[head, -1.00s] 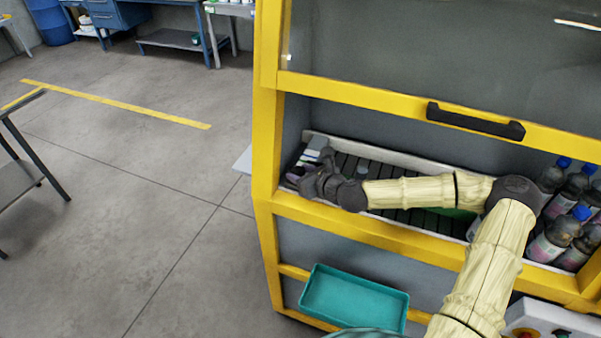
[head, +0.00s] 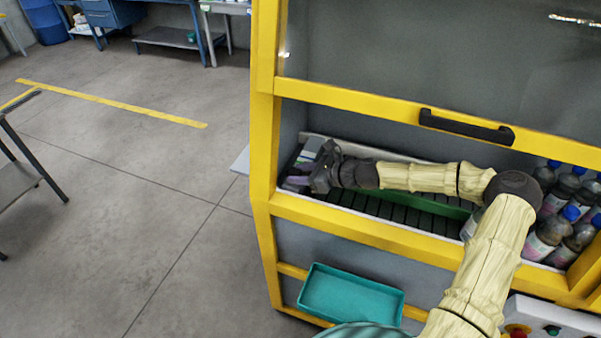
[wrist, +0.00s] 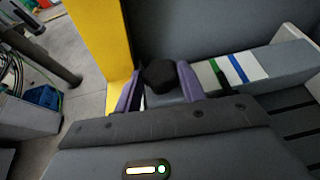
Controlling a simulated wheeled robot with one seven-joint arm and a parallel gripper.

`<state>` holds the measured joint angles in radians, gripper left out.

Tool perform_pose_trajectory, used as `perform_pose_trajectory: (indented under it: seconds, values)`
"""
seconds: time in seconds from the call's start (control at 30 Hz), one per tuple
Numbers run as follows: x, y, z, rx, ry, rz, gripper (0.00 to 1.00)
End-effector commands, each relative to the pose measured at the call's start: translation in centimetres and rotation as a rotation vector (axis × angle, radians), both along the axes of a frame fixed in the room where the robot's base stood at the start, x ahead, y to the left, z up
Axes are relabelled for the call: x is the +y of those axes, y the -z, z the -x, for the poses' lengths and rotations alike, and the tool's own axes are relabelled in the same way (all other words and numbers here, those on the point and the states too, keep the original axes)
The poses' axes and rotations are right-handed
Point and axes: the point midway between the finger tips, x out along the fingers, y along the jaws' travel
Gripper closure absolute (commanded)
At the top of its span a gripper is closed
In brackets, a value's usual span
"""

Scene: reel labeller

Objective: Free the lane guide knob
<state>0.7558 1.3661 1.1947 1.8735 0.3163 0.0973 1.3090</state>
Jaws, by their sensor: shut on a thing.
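The black knob (wrist: 160,76) sits between the two purple fingers of my gripper (wrist: 159,86) in the wrist view, and the fingers are shut on it. In the head view my gripper (head: 302,180) is inside the yellow-framed machine, at the left end of the slatted conveyor (head: 385,207). The knob is hidden there behind the gripper. A green rail (head: 425,203), perhaps the lane guide, lies along the conveyor below my forearm. I cannot tell how the knob joins the rail.
A grey block with white, green and blue bands (wrist: 232,72) stands close behind the knob. A yellow post (wrist: 101,40) is left of it. Several blue-capped bottles (head: 560,220) stand at the conveyor's right. A raised window with a black handle (head: 466,126) hangs above my arm.

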Motion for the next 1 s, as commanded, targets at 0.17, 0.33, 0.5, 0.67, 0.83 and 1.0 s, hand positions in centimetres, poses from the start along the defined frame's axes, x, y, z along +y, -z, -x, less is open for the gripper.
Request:
perform_pose_trajectory:
  seconds: [0.17, 0.33, 0.5, 0.67, 0.83, 1.0]
  values:
    - [0.0, 0.1, 0.0, 0.0, 0.0, 0.001, 0.83]
    - [0.0, 0.1, 0.0, 0.0, 0.001, 0.001, 0.5]
    - [0.0, 0.1, 0.0, 0.0, 0.001, 0.001, 0.38]
    - [0.0, 0.0, 0.0, 0.0, 0.0, 0.0, 0.38]
    - [-0.7, -0.2, 0.2, -0.001, 0.002, 0.0, 0.38]
    - [-2.9, -1.0, 1.2, -0.001, 0.004, 0.002, 0.38]
